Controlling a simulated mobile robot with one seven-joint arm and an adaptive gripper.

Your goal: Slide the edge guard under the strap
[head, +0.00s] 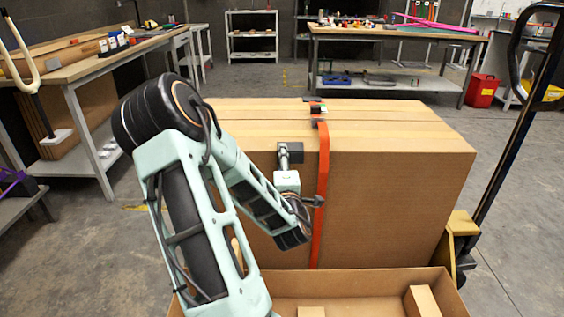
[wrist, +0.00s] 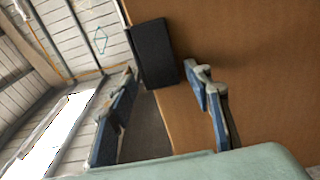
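The orange strap (head: 322,175) runs over the top of the large cardboard box (head: 400,190) and down its near face. My gripper (head: 290,153) is at the box's upper front edge, just left of the strap. In the wrist view, a dark edge guard (wrist: 153,52) lies between the fingertips of my gripper (wrist: 160,72), along the box edge. The strap is not visible in the wrist view.
An open cardboard tray (head: 370,283) lies in front of the box. A pallet-truck handle (head: 510,130) rises at the right. A workbench (head: 400,33) stands behind, another (head: 95,65) at the left.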

